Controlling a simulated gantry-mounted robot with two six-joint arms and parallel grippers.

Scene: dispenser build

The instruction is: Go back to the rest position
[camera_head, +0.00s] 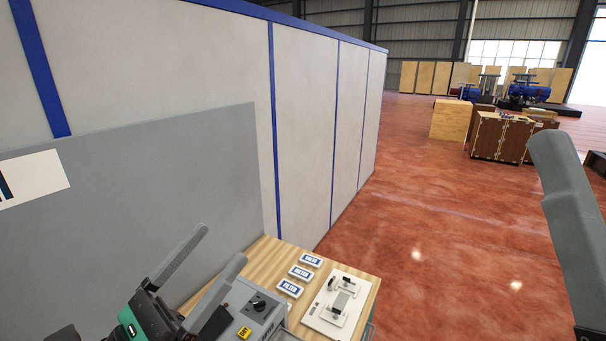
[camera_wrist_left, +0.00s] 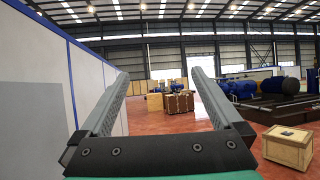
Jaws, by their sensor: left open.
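My left gripper (camera_head: 224,243) is at the lower left of the head view, raised in front of the wooden bench. Its two grey fingers stand apart with nothing between them. In the left wrist view the open fingers (camera_wrist_left: 160,73) point out at the hall, with only air between them. My right gripper (camera_head: 562,190) shows at the right edge as one grey finger over the red floor. Its other finger is out of the picture.
The wooden bench (camera_head: 275,250) carries a grey box with a black knob (camera_head: 259,302), several blue-and-white labelled pieces (camera_head: 301,272) and a white plate with fittings (camera_head: 336,306). A partition wall (camera_head: 303,120) stands behind. Wooden crates (camera_head: 500,138) stand farther off.

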